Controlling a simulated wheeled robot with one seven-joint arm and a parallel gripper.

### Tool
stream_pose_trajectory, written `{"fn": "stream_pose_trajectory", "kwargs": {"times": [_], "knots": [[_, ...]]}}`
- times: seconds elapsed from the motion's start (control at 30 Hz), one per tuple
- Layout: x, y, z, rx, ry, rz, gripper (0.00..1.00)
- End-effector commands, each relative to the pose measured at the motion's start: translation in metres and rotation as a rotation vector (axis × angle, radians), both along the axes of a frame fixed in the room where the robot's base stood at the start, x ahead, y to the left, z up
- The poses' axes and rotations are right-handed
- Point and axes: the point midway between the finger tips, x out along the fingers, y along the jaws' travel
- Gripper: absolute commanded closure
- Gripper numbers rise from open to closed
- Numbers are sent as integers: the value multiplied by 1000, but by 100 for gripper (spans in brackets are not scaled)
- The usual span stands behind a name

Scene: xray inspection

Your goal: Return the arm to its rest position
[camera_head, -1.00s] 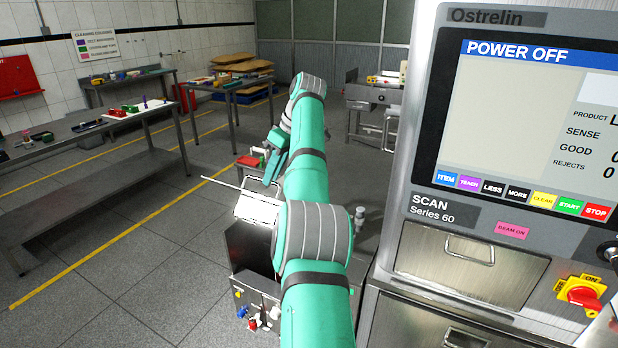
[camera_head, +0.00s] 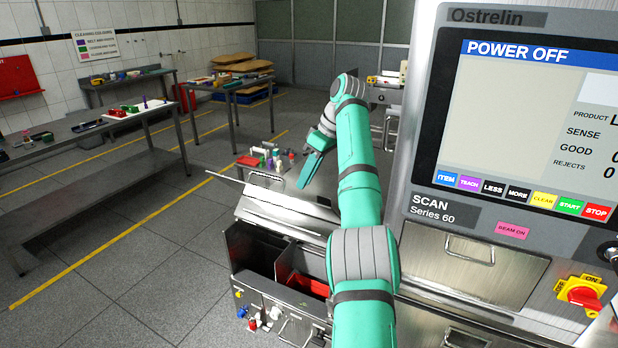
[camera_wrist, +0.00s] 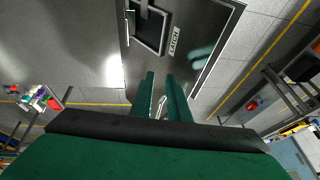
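My teal and grey arm (camera_head: 358,170) rises from the bottom and reaches forward to the left of the control panel. My gripper (camera_head: 302,186) points down above the steel machine's top in the head view. In the wrist view its two green fingers (camera_wrist: 160,76) stand apart with a gap between them. I see nothing clamped in them. A small silver handle-like shape (camera_wrist: 160,106) shows through the gap; its distance is hard to judge.
The control panel (camera_head: 540,130) stands close on the right, its screen reading POWER OFF. Below my arm are a steel lid (camera_head: 290,212) and open bins (camera_head: 262,250). A long bench (camera_head: 90,130) stands left; the floor between is clear.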

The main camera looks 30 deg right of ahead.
Motion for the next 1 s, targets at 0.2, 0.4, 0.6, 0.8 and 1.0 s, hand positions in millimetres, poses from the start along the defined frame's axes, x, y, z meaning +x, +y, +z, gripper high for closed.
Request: {"fn": "stream_pose_trajectory", "kwargs": {"times": [0.2, 0.4, 0.6, 0.8, 1.0], "knots": [[-5, -5, -1, 1, 2, 0, 85], [-5, -5, 0, 2, 1, 1, 85], [-5, -4, 0, 2, 1, 1, 85], [4, 3, 3, -2, -25, 14, 85], [70, 67, 38, -24, -242, 111, 85]]}}
